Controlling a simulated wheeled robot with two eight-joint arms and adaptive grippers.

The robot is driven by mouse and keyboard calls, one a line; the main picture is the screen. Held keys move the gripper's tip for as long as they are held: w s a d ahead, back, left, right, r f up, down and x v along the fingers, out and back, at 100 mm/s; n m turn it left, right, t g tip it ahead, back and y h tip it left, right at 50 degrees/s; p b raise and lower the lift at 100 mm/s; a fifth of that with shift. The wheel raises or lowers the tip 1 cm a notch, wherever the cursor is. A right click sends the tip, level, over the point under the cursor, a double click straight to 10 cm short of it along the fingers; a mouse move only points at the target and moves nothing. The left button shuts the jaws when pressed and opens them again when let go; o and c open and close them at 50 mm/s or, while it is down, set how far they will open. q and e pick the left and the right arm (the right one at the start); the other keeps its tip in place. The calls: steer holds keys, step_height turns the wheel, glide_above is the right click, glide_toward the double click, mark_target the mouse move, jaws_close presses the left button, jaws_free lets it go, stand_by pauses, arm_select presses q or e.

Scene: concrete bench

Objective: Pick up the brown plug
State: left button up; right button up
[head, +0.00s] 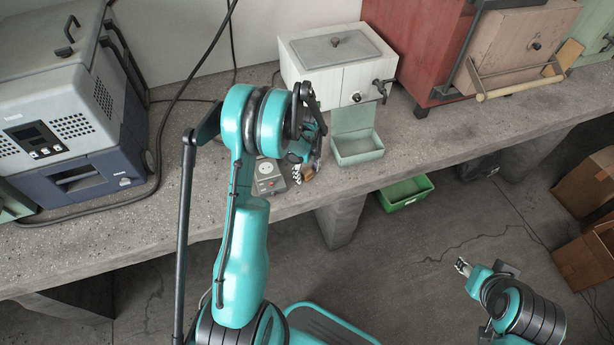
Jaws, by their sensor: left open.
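My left gripper (305,170) is over the bench near its front edge, mostly behind my teal wrist, with its jaws open. A small brownish patch shows by its fingers. It may be the brown plug, but it is too small and too covered to be sure, and I cannot tell whether the fingers touch it. A grey socket box (268,178) with round outlets lies just left of the fingers, partly behind my arm. My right gripper (463,267) is low at the right, in front of the bench over the floor, and no object shows in it; its jaw opening is unclear.
A white tank with a tap (310,74) stands behind, with a pale green tray (358,149) right of my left gripper. A grey-blue machine (65,125) and black cable are left. A red cabinet (398,45) is right. A green bin (405,192) sits below the bench.

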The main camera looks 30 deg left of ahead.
arm_select(q)
steer(key=shift+r, duration=0.1)
jaws_close()
steer(key=shift+r, duration=0.1)
